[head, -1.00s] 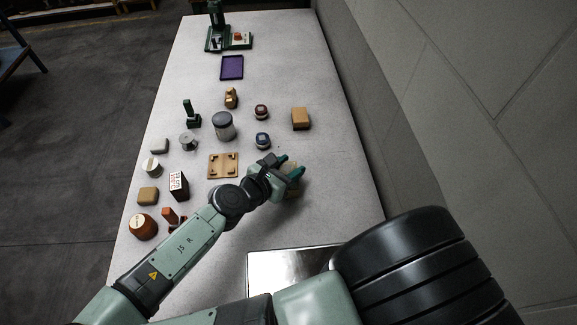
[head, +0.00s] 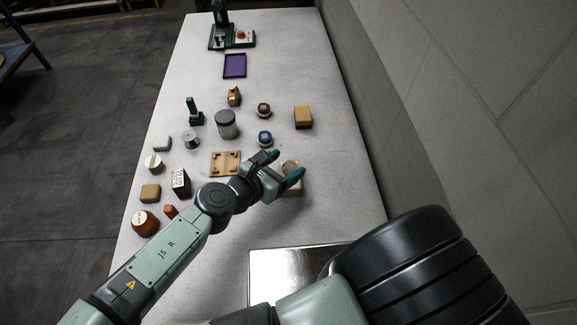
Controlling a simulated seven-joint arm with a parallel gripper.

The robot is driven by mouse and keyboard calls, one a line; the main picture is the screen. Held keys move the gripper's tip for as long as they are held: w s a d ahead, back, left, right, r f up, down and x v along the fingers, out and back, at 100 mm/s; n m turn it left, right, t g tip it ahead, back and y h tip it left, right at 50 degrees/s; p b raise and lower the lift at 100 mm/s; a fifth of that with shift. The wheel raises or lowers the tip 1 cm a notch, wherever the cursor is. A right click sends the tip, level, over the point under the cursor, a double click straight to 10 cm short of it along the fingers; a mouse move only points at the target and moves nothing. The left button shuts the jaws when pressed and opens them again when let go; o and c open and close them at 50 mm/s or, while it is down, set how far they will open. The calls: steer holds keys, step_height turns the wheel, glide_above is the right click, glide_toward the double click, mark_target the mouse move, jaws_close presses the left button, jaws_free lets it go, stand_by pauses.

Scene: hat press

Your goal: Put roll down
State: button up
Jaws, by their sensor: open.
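The roll (head: 290,167) is a small round piece with a pale, greyish-tan top, right of the wooden board. It appears to rest on a low cream-coloured base (head: 291,189); the contact between them is partly hidden by a finger. My gripper (head: 286,164) is open, with its two dark teal fingertips spread apart.
A wooden board with corner blocks (head: 225,163) lies just left of my gripper. Several small items fill the left side. A shiny plate (head: 280,268) lies in front. A wall runs along the right.

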mark_target(291, 167)
steer(key=r+m+g, duration=0.1)
steer(key=s+d+r+m+g, duration=0.1)
steer(key=s+r+g, duration=0.1)
steer(key=shift+s+d+m, duration=0.25)
steer(key=shift+d+m, duration=0.05)
steer(key=shift+m, duration=0.1)
steer(key=s+a+r+m+g+y, duration=0.55)
steer(key=r+m+g+y, duration=0.25)
steer(key=m, duration=0.4)
steer(key=s+d+r+m+t, duration=0.1)
steer(key=d+r+m, duration=0.3)
steer(key=r, duration=0.4)
steer(key=s+d+r+m+t+y, duration=0.1)
steer(key=s+d+r+m+t, duration=0.1)
steer(key=r, duration=0.7)
steer(key=s+d+r+m+t, duration=0.1)
steer(key=d+r+m+t, duration=0.3)
steer(key=r, duration=0.5)
steer(key=d+m, duration=0.1)
steer(key=d, duration=0.1)
steer(key=shift+s+d+m+y, duration=0.3)
steer(key=shift+s+d+m, duration=0.05)
steer(key=shift+s+m, duration=0.05)
